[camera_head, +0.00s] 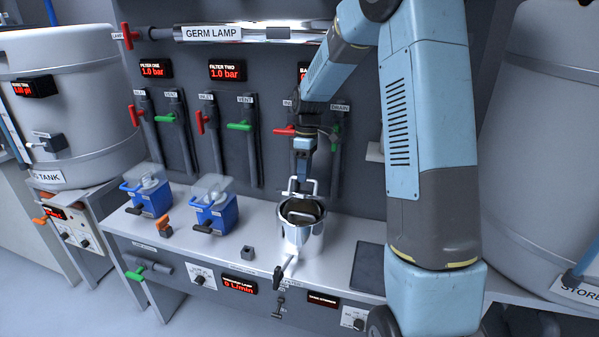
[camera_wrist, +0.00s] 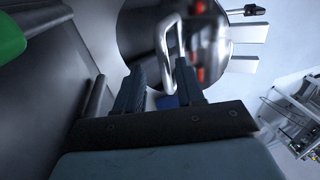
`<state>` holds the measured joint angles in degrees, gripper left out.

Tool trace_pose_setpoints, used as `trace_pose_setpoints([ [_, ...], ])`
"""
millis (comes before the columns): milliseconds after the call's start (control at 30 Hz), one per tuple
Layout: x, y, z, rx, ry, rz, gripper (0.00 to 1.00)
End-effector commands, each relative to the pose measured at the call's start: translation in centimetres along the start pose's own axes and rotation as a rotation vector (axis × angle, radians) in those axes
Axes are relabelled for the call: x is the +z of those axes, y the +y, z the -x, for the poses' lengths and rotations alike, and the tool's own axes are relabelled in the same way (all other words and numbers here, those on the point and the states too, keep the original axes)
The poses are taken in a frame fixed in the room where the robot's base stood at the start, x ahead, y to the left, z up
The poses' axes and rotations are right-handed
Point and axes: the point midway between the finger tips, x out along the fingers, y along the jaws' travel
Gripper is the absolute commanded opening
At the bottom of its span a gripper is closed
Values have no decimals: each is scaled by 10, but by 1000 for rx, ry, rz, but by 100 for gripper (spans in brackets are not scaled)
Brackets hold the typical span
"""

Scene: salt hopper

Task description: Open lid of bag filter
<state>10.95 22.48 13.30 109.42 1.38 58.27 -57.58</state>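The bag filter (camera_head: 303,238) is a shiny metal pot on the bench, below my arm. Its round top (camera_head: 301,210) looks dark and reflective; I cannot tell from the head view whether the lid is seated. A bent metal handle stands up at its back, and this handle (camera_wrist: 163,48) also shows in the wrist view in front of a dark, shiny round surface. My gripper (camera_head: 302,181) points down at the handle. In the wrist view my gripper (camera_wrist: 162,82) has its fingers apart, with the handle's near end between them. Contact cannot be made out.
Two blue filter housings (camera_head: 150,197) (camera_head: 213,212) stand left on the bench. Red and green valve handles (camera_head: 240,126) line the wall behind. A small dark block (camera_head: 247,253) and a dark flat plate (camera_head: 368,268) lie beside the pot. A valve lever (camera_head: 284,271) sticks out in front.

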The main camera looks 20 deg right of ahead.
Motion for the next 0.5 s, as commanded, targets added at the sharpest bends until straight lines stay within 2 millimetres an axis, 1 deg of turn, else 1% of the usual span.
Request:
trace_pose_setpoints([
  [167,-1,0,8,2,1,1,38],
  [500,-2,2,57,2,1,0,38],
])
